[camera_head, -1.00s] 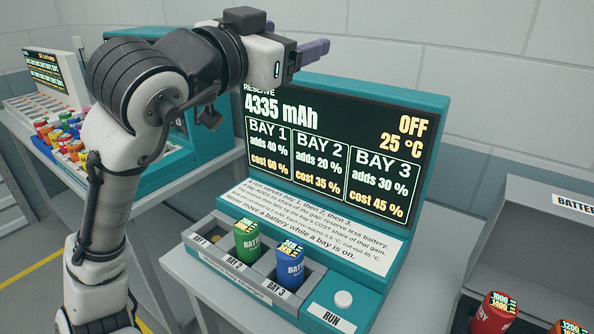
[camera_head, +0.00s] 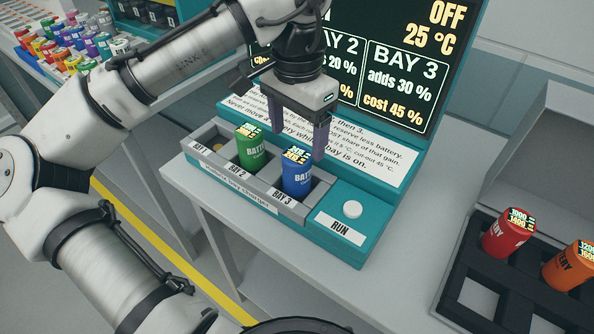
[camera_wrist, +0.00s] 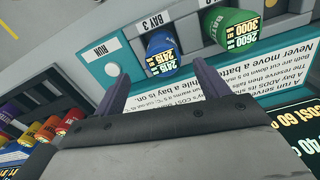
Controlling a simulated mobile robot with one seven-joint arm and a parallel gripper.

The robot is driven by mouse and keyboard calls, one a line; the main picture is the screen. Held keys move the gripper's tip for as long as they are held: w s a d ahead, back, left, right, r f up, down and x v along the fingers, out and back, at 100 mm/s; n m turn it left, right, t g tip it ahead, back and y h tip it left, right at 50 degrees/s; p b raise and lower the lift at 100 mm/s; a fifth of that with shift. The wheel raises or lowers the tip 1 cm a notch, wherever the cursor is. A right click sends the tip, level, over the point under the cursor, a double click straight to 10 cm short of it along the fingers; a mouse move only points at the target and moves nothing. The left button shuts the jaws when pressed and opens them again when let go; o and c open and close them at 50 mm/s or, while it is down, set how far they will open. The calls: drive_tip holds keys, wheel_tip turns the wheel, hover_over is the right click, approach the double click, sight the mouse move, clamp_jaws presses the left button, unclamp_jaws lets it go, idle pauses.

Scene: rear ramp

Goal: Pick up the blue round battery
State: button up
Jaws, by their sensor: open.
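The blue round battery (camera_head: 297,178) stands upright in bay 3 of the teal charger (camera_head: 345,247). It also shows in the wrist view (camera_wrist: 161,58), beyond the fingertips. My gripper (camera_head: 297,145) points down above and slightly behind bay 3, with its two purple fingers apart and nothing between them. In the wrist view the open fingers (camera_wrist: 160,82) reach toward the blue battery, which lies ahead of the gap. The head view does not clearly show whether a finger touches the battery.
A green battery (camera_head: 250,150) stands in bay 2, beside the blue one. The RUN button (camera_head: 352,209) is right of bay 3. The screen (camera_head: 410,70) behind reads OFF. A black rack (camera_head: 450,290) with red (camera_head: 508,235) and orange (camera_head: 569,266) batteries is at right.

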sight(296, 155)
drive_tip(key=shift+w+f+p, duration=0.2)
drive_tip(key=shift+f+p, duration=0.5)
drive_tip(key=shift+f, duration=2.85)
drive_tip(key=c, duration=1.3)
